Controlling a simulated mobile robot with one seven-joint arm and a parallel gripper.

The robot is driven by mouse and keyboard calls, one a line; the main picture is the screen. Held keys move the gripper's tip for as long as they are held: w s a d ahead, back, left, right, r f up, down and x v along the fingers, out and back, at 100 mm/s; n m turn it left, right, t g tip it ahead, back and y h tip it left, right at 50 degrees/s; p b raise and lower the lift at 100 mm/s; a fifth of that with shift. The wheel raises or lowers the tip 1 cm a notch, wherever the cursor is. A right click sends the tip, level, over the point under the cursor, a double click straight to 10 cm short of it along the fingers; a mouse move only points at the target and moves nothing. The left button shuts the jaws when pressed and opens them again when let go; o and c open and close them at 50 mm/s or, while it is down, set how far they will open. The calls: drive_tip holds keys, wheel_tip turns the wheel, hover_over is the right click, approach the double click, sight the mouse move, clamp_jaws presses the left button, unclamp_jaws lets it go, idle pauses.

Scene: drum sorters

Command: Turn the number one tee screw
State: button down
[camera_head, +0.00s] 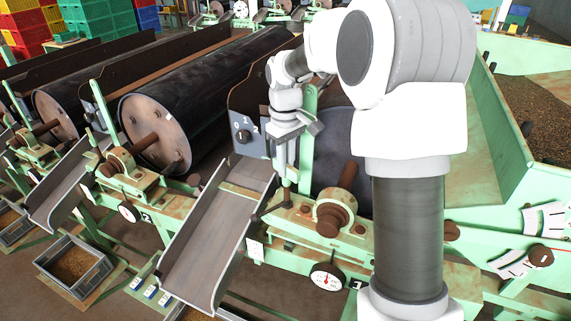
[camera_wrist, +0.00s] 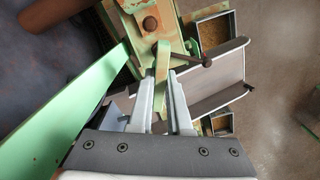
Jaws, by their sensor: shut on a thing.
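A brown rod with a rounded end (camera_wrist: 207,62), which looks like part of the tee screw, sticks out to the right just beyond the fingertips. In the head view a brown rod end (camera_head: 285,205) shows just below my gripper. How the rod joins the green bar is hidden.
The grey chute (camera_head: 212,240) slopes down to the left of my gripper. A brown shaft end and bearing (camera_head: 335,212) stand close on the right. In the wrist view a long green plate (camera_wrist: 75,110) lies close at left.

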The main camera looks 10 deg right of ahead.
drive_tip(key=c, duration=0.9)
unclamp_jaws()
drive_tip(key=shift+s+d, duration=0.2)
drive_tip(key=shift+d, duration=0.15)
drive_tip(key=shift+o, duration=0.2)
drive_tip(key=shift+a, duration=0.15)
drive_tip(key=shift+w+r, duration=0.1)
drive_tip(key=shift+r, duration=0.1)
wheel_tip(320, 180, up, 17)
drive_tip(key=shift+a, duration=0.1)
